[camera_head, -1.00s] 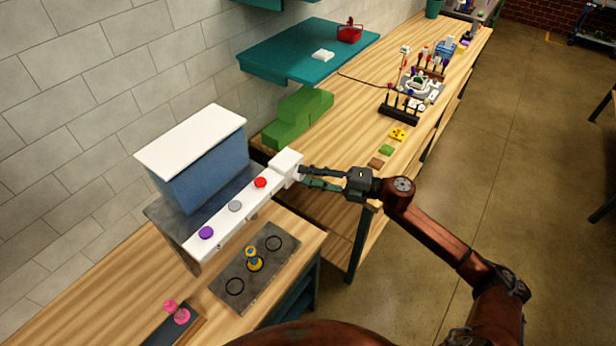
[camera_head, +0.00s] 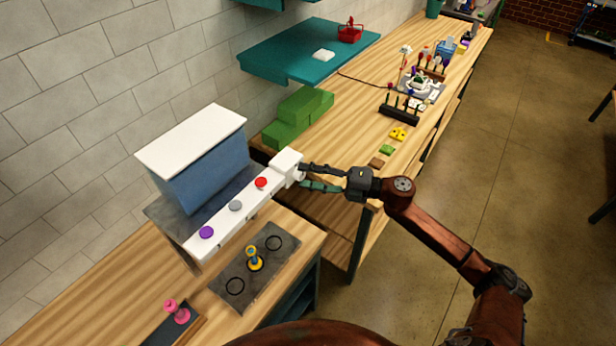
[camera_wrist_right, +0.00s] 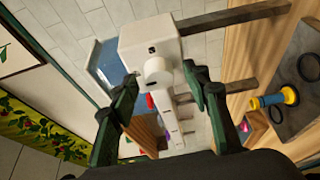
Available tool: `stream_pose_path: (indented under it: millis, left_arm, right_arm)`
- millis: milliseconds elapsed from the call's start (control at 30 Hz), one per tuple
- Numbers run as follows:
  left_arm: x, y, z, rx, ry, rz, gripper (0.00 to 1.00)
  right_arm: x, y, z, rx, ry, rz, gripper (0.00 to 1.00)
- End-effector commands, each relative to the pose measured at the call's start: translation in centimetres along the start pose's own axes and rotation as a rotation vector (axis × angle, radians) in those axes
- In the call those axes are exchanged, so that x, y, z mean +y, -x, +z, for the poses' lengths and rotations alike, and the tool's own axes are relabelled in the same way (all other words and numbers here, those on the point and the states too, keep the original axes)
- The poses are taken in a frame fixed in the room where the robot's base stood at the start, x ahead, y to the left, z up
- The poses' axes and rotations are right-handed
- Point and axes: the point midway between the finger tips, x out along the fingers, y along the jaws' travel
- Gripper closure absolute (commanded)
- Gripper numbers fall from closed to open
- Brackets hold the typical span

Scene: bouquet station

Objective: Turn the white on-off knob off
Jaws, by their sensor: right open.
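The white knob (camera_wrist_right: 158,72) sticks out from the end face of a white control box (camera_wrist_right: 148,42) in the right wrist view. A small dark mark shows on the knob's lower rim. My right gripper (camera_wrist_right: 165,88) is open, with one dark green finger on each side of the knob. I cannot tell whether either finger touches it. My left gripper is not in view.
Purple (camera_head: 206,232), grey (camera_head: 235,205) and red (camera_head: 261,182) buttons sit along the white bar. A blue machine with a white lid (camera_head: 192,138) stands behind it. A dark plate (camera_head: 225,281) with a yellow-and-blue spool lies in front. Green blocks (camera_head: 290,128) are beyond.

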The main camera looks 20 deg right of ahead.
Motion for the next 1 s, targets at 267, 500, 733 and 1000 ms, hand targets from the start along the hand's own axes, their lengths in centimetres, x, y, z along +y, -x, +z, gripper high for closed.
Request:
stream_pose_path:
  millis: [267,500,733,1000]
  left_arm:
    - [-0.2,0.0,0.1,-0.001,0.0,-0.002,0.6]
    - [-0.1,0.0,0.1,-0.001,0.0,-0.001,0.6]
    - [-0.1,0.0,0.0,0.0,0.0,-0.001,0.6]
    - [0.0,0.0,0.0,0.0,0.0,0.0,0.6]
  right_arm:
    - [-0.1,1.7,0.1,-0.003,-0.002,-0.002,0.56]
    - [-0.2,6.7,0.0,-0.003,-0.003,-0.003,0.56]
    - [-0.1,10.6,0.0,-0.001,-0.002,-0.002,0.56]
    - [0.0,12.1,-0.1,0.001,-0.001,0.0,0.56]
